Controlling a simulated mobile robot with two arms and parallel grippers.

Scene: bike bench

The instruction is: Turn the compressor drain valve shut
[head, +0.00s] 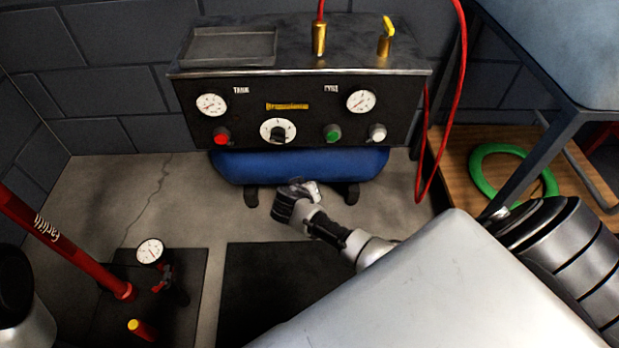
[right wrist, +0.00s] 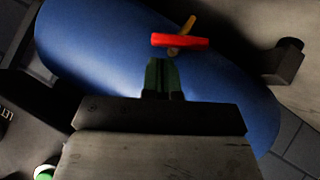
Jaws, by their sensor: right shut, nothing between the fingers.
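The compressor's blue tank (head: 300,165) sits under a black control panel, and it fills much of the right wrist view (right wrist: 100,45). The drain valve shows in the right wrist view as a red handle (right wrist: 180,41) with a brass stem (right wrist: 188,23) against the tank's underside. The handle lies crosswise to the stem in that picture. My right gripper (right wrist: 164,78) is shut and empty, its fingertips just short of the red handle with a small gap seeming to remain. In the head view my right gripper (head: 295,194) is low in front of the tank, and the valve is hidden there. My left gripper is not in view.
The panel (head: 300,108) has gauges and knobs; a tray (head: 230,46) is on top. A red hose (head: 440,140) hangs at right near a table leg and a green ring (head: 490,170). The tank's feet (head: 344,194) flank my right gripper.

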